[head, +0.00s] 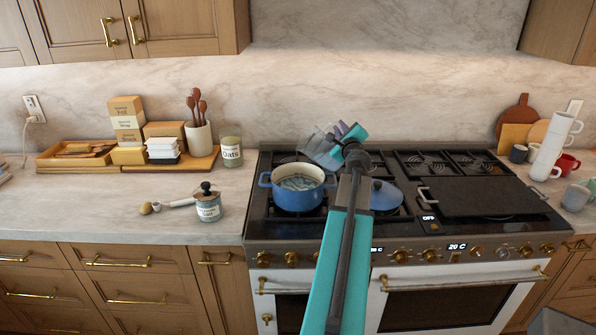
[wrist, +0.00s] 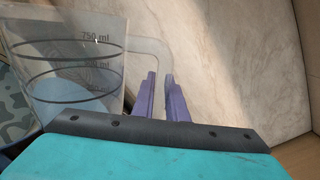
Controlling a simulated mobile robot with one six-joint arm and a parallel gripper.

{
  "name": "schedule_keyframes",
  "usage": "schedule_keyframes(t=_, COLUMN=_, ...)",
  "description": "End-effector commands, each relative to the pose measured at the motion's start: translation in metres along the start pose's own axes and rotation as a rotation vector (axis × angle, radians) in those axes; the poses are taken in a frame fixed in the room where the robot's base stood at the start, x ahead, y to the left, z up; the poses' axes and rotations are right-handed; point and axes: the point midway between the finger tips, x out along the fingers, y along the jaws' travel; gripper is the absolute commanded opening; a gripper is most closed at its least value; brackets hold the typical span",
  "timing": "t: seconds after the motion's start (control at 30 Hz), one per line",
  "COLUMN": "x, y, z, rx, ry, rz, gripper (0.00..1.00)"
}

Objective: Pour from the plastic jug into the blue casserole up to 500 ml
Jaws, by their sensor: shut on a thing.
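The clear plastic jug (head: 319,147) is held in the air above the stove, tilted to the left over the blue casserole (head: 292,196). In the wrist view the jug (wrist: 75,65) shows black ring lines and ml marks, with 750 ml the clearest. My gripper (head: 351,134) is shut on the jug's handle; its purple fingers (wrist: 160,95) show in the wrist view. The casserole stands uncovered on the left front burner, with pale bluish contents inside. Its level against any mark cannot be read. The jug's spout and any stream are too small to tell.
A blue lid (head: 384,195) lies on the stove right of the casserole, partly behind my arm. A dark griddle plate (head: 480,195) covers the right side. Stacked cups (head: 552,145) stand at right.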

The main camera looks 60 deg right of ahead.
Motion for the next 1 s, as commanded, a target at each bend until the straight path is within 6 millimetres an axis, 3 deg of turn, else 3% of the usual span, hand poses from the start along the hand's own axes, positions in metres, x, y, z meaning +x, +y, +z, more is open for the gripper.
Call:
schedule_keyframes(t=0.57, x=0.0, y=0.0, z=0.003, rx=-0.036, ry=0.0, rz=-0.001, gripper=0.0)
schedule_keyframes(t=1.0, x=0.0, y=0.002, z=0.012, rx=-0.171, ry=0.001, rz=-0.002, gripper=0.0)
